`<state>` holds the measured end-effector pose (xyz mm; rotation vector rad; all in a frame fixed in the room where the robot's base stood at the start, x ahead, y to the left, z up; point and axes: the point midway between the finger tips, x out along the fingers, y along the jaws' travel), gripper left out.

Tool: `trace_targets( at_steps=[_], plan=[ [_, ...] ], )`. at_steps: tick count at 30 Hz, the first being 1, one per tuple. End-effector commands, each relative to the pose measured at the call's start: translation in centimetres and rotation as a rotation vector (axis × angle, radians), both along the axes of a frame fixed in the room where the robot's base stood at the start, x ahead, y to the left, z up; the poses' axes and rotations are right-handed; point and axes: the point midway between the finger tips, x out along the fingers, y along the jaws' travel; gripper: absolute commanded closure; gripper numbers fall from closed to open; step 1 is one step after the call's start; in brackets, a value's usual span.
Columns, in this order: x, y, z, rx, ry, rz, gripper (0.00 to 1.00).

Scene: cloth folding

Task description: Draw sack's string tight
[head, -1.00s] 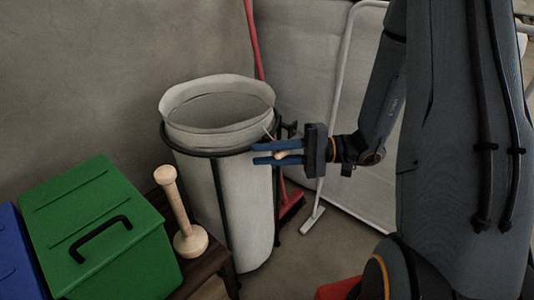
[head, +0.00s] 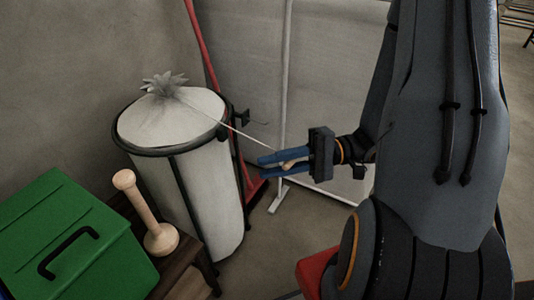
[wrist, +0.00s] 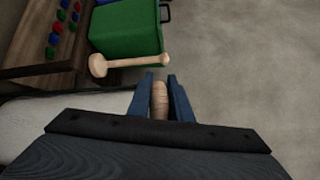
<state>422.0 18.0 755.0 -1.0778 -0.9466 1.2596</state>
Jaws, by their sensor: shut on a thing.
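The white sack (head: 172,115) sits in a black-framed stand (head: 184,190). Its mouth is gathered shut into a ruffled tuft on top. A thin pale string (head: 240,133) runs straight from the gathered neck down to the right to my gripper (head: 281,162). My gripper is shut on a small wooden toggle (head: 290,164) at the string's end, right of the sack and apart from it. In the wrist view the toggle (wrist: 160,100) lies between the two blue fingers. A pale part of the sack or stand shows at the left there, but the string cannot be made out.
A green box (head: 75,240) and a wooden plunger-like tool (head: 148,212) stand on a low wooden bench at the left. A red pole (head: 203,45) and a pale panel (head: 340,70) are behind.

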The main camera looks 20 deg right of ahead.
Motion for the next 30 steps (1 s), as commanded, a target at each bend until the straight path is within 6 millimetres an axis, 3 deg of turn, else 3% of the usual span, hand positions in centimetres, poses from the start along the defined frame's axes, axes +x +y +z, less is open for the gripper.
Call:
trace_targets(
  at_steps=[8,9,12,22,30],
  plan=[
    [-0.1,0.2,-0.2,-0.003,0.002,0.006,1.00],
    [-0.1,0.2,-0.2,-0.003,0.002,0.006,0.78],
    [-0.1,0.2,-0.2,-0.002,0.002,0.006,0.64],
    [0.0,-0.2,-0.1,-0.002,-0.001,0.003,0.64],
    [-0.3,-4.1,0.0,-0.002,-0.002,0.000,0.64]
  ],
)
